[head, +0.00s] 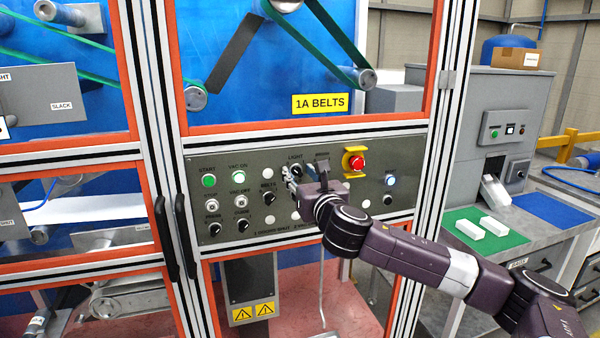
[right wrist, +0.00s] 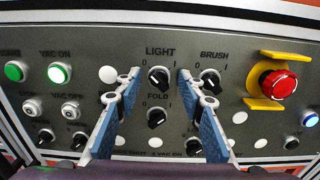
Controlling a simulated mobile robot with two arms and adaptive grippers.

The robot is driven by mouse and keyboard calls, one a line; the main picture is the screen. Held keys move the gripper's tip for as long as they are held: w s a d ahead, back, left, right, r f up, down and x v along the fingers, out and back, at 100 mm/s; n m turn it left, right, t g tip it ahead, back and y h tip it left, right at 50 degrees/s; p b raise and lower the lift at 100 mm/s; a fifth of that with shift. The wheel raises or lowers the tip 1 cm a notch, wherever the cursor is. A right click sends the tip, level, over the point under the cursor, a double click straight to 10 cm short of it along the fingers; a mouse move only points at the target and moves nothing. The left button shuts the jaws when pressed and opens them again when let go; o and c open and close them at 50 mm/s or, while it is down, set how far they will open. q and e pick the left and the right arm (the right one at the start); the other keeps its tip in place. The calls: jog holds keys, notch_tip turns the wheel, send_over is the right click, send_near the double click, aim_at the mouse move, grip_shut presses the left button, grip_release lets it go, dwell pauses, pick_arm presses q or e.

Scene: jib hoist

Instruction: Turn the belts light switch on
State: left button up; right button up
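The LIGHT switch (right wrist: 158,79) is a round black knob on the grey control panel, with 0 at its upper left and 1 at its upper right. Its white mark appears to point to the upper left, toward 0. In the head view the switch (head: 296,170) is partly hidden by my right gripper (head: 291,182). In the right wrist view the right gripper (right wrist: 159,88) is open, its blue-padded fingers left and right of the knob with gaps on both sides. Whether the tips reach the knob's depth is unclear. My left gripper is out of view.
A yellow 1A BELTS sign (head: 320,103) is above the panel (head: 225,172). The BRUSH knob (right wrist: 210,78) is close right of the right finger, the FOLD knob (right wrist: 156,117) below. A red stop button (right wrist: 278,83) with yellow guard projects farther right. Black door handles (head: 163,235) are at left.

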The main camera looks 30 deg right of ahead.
grip_shut()
jog(key=shift+m, duration=0.4)
jog(key=m, duration=0.3)
jog(key=shift+f+m, duration=0.1)
jog(key=shift+m, duration=0.3)
jog(key=m, duration=0.4)
jog(key=shift+f+m, duration=0.1)
jog(key=shift+m, duration=0.2)
jog(key=m, duration=0.4)
jog(key=shift+f, duration=0.1)
jog(key=shift+f+m, duration=0.1)
jog(key=shift+m, duration=2.3)
